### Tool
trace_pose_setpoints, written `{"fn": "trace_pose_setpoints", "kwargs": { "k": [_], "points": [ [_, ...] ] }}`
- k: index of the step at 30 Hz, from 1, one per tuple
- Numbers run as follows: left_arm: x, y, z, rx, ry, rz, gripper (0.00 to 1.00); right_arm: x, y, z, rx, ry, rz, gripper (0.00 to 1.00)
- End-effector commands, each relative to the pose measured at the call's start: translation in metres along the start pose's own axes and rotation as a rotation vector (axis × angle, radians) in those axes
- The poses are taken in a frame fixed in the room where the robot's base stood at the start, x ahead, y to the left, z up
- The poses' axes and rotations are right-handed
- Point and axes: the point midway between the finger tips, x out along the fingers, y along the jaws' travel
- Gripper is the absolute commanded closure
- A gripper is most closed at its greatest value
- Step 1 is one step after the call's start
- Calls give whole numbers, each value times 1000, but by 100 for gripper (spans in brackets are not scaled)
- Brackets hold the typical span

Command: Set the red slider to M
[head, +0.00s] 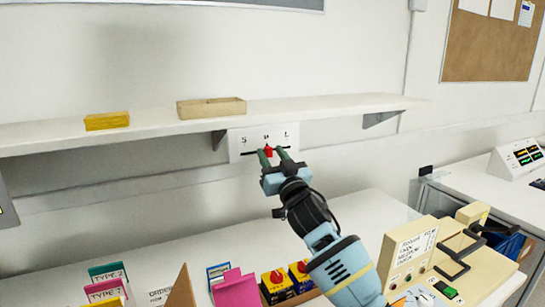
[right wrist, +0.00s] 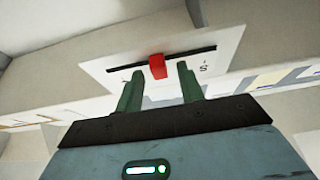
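A white panel (head: 236,147) is mounted below the wall shelf, with S at left, L at right and a middle letter too small to read surely. The red slider (head: 268,150) shows below the middle letter. In the right wrist view the red slider (right wrist: 157,66) stands near the middle of the panel's dark slot. My right gripper (head: 272,155) is open in front of the panel. In the right wrist view its two green fingers (right wrist: 160,78) are apart, one to each side of the slider, with gaps visible; whether either touches it cannot be told. My left gripper is out of view.
The shelf (head: 330,107) above the panel holds a yellow block (head: 107,121) and a wooden tray (head: 212,102). A shelf bracket (head: 219,140) is close left of the panel. The table below bears coloured folders, boxes and a beige control unit (head: 410,255).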

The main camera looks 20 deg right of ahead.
Motion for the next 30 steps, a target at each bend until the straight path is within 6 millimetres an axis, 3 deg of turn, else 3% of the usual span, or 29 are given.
{"fn": "trace_pose_setpoints", "kwargs": {
  "k": [8,21,30],
  "points": [
    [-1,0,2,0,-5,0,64,-9,0,1,0,-1,0,62],
    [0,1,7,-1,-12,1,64,-65,0,2,1,-1,-1,62],
    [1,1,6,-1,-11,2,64,-78,0,0,-1,0,0,62]
  ]
}}
